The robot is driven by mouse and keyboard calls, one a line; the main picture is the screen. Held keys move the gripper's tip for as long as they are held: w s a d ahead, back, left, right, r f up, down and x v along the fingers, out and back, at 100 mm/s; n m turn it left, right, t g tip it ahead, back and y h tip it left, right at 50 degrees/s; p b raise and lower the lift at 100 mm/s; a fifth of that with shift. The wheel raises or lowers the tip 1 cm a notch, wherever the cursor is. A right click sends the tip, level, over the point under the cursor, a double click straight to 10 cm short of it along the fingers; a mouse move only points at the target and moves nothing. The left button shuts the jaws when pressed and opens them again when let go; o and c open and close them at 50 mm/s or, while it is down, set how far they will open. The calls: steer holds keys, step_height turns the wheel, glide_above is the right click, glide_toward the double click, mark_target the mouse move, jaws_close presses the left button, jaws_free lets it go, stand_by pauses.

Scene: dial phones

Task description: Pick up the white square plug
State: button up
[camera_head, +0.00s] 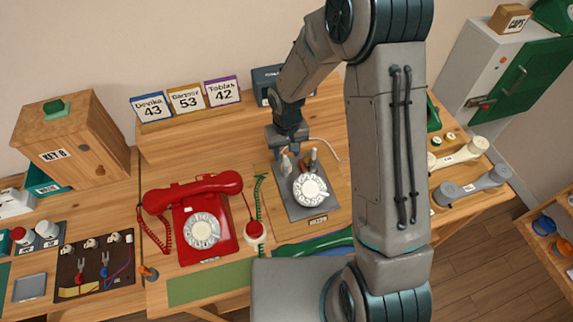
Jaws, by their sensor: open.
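My gripper (297,162) is open and points down over the back part of a grey board (293,208) that bears a white rotary dial (310,190). Small upright pieces, one of them reddish, stand between and beside the fingers, just behind the dial. I cannot tell for sure which of them is the white square plug, as the fingers partly cover them. Whether a finger touches any piece is too small to tell.
A red dial phone (203,235) with its handset on stands left of the board. A wooden box (75,140) and number cards (187,100) are behind. White and grey handsets (472,188) lie right. A dark panel (97,268) with wires is front left.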

step_height(320, 180, down, 4)
steer(key=shift+f+b, duration=0.1)
steer(key=shift+b, duration=0.75)
steer(key=shift+c, duration=0.3)
jaws_close()
steer(key=shift+r, duration=0.2)
